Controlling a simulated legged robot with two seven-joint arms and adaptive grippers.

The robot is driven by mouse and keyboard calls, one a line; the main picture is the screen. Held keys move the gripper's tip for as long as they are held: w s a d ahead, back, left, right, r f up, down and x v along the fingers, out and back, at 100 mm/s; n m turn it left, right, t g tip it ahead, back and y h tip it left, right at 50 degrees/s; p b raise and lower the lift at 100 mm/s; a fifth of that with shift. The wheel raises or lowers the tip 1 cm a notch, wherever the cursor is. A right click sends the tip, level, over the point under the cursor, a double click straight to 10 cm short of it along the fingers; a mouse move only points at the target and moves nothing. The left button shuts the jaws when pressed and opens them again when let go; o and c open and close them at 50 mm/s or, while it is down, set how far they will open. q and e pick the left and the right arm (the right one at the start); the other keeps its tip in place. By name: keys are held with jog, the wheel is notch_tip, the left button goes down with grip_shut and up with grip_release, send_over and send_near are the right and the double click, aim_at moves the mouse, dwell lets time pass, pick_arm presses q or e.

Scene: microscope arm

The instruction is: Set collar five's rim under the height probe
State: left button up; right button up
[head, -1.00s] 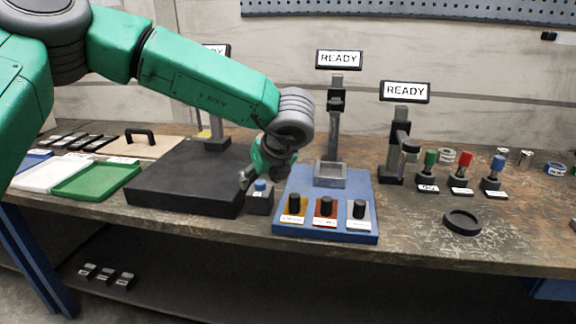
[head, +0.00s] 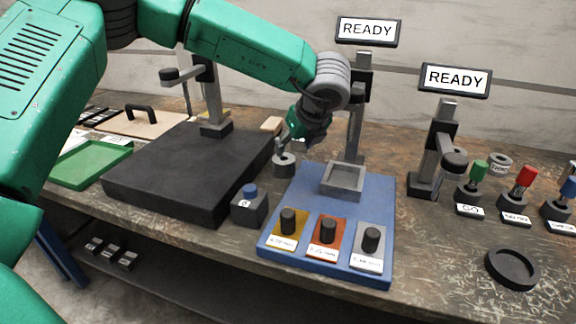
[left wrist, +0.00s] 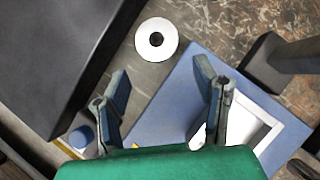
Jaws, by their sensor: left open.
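A grey ring-shaped collar (head: 284,165) stands on the bench between the black plate (head: 150,200) and the blue base (head: 300,190). I cannot read a number on it. In the left wrist view its pale top face and dark hole (left wrist: 156,39) show beyond the fingertips. My left gripper (left wrist: 163,90) is open and empty, with the collar not between its fingers. In the head view the left gripper (head: 297,143) is just above and behind the collar, its fingers partly hidden. A stand with a sideways probe arm (head: 185,74) rises from the black plate. My right gripper is out of view.
A dark block with a blue button (head: 249,205) stands at the plate's front right. The blue base carries a grey square tray (head: 343,192), several black knobs and a post. Another stand (head: 435,150) and coloured-handled gauges are at right. A black ring dish (head: 512,268) lies front right.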

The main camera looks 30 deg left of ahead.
aim_at(285, 162)
pick_arm(q)
jog(key=x, duration=0.5)
jog(key=shift+a, duration=0.35)
jog(key=x, duration=0.2)
jog(key=b+x, duration=0.1)
jog(key=x, duration=0.1)
jog(key=shift+d+f, duration=0.1)
jog(key=shift+d, duration=0.15)
jog(key=shift+w+a+f, duration=0.15)
jog(key=shift+a+f, duration=0.2)
jog(key=shift+a, duration=0.2)
grip_shut()
jog(key=shift+d+r, duration=0.25)
jog(key=shift+d, duration=0.05)
